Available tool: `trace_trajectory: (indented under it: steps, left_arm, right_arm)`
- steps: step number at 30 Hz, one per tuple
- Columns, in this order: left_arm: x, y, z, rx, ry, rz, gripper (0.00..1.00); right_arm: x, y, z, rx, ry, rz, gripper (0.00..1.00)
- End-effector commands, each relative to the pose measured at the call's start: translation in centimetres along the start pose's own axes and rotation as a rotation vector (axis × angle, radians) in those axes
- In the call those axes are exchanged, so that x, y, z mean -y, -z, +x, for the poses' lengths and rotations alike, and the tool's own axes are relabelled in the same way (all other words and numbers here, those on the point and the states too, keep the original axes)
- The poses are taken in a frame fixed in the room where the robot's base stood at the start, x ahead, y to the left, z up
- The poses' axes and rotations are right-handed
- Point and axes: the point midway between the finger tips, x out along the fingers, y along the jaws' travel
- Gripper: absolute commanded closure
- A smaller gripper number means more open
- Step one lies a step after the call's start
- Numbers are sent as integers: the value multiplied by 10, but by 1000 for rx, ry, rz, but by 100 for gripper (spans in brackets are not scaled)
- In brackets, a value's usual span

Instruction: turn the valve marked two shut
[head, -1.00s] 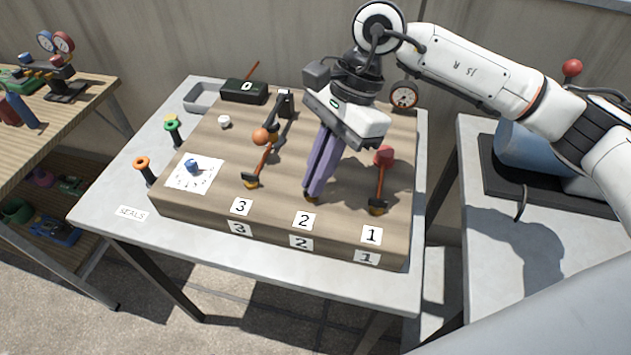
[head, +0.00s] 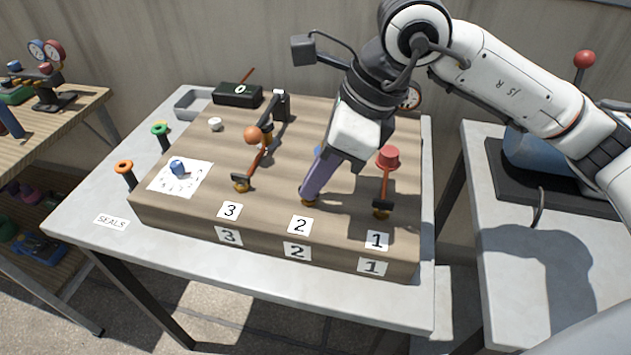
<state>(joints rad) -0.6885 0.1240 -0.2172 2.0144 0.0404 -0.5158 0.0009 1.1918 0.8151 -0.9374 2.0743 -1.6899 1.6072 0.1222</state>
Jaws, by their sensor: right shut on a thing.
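The valve marked two stands behind its number card (head: 300,225) on the wooden block (head: 265,235). Only its brass base (head: 307,200) shows clearly, with a bit of blue (head: 318,151) beside the fingers; my right gripper hides most of it. My right gripper (head: 308,192) points down at this valve, its purple fingers shut on it. Which part they grip is hidden. Valve three (head: 257,158), with an orange knob, is to the left. Valve one (head: 385,185), with a red knob, is to the right. My left gripper is not in view.
A pressure gauge (head: 411,97) stands behind my right gripper. A black box marked 0 (head: 238,94) and a grey tray (head: 193,103) are at the back left. A white sheet (head: 183,183) with small parts lies at the block's left. Green (head: 161,134) and orange (head: 125,172) spools stand beside it.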

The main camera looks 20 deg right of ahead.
Motion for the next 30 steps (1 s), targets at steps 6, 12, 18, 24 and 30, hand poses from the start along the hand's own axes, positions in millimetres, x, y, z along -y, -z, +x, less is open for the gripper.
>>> trace_trajectory:
  steps: [6, 12, 18, 24, 30]
  left_arm:
    - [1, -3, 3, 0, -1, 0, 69]
    - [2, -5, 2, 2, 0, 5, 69]
    - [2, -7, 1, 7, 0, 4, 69]
    - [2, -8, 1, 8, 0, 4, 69]
    - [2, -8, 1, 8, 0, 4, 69]
  right_arm:
    - [0, 0, -1, 1, 24, 49, 100]
    - [0, 0, -1, 0, 28, 63, 100]
    - [0, 0, -1, 1, 28, 64, 100]
    - [0, 0, -1, 0, 28, 63, 76]
    - [0, 0, 0, 0, 26, 62, 76]
